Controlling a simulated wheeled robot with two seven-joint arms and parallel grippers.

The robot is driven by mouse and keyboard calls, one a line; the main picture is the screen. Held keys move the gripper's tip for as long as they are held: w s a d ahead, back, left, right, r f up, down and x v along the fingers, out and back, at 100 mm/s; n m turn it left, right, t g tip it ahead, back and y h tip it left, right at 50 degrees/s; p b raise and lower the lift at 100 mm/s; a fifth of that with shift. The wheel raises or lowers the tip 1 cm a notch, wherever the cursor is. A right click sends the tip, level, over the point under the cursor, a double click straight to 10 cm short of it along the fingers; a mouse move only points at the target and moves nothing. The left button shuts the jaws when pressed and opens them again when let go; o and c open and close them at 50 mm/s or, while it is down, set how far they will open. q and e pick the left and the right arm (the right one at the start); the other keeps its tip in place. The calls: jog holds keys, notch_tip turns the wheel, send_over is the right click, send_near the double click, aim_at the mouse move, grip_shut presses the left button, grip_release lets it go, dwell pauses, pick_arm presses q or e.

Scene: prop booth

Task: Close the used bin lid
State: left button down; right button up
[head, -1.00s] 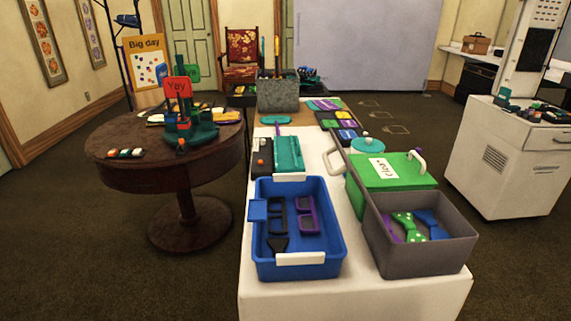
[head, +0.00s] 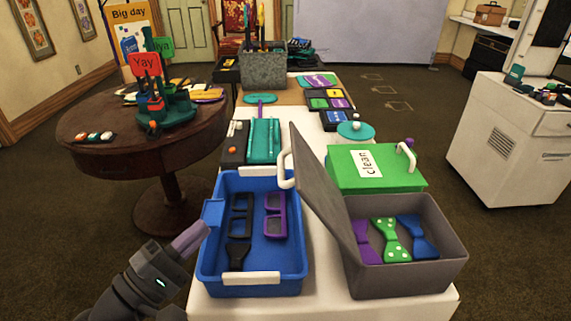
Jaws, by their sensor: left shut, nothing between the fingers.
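The grey bin (head: 405,277) stands open at the near right of the white-covered table; no label reading "used" is visible. Its grey lid (head: 330,200) is raised along the bin's left side, tilted to the left, with a white handle (head: 286,168) at its outer edge. Purple, green and blue bow ties (head: 390,240) lie inside. Behind it, the green "clean" bin (head: 345,182) has its lid shut. My left gripper (head: 192,238) is shut and empty at lower left, beside the blue tray and well left of the lid. My right gripper is out of view.
The blue tray (head: 252,289) holding glasses frames (head: 275,215) lies between my left gripper and the grey bin. A teal-lidded pot (head: 356,131) and a stone planter (head: 263,68) stand farther back. A round wooden table (head: 120,155) is at left.

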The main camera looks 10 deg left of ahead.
pick_arm(q)
jog(key=w+d+r+p, duration=0.2)
jog(key=w+d+r, duration=0.1)
jog(key=w+d, duration=0.4)
jog(key=shift+p+x, duration=0.4)
jog(key=shift+x, duration=0.65)
jog(key=shift+w+a+r, duration=0.1)
jog(key=shift+a+r, duration=0.05)
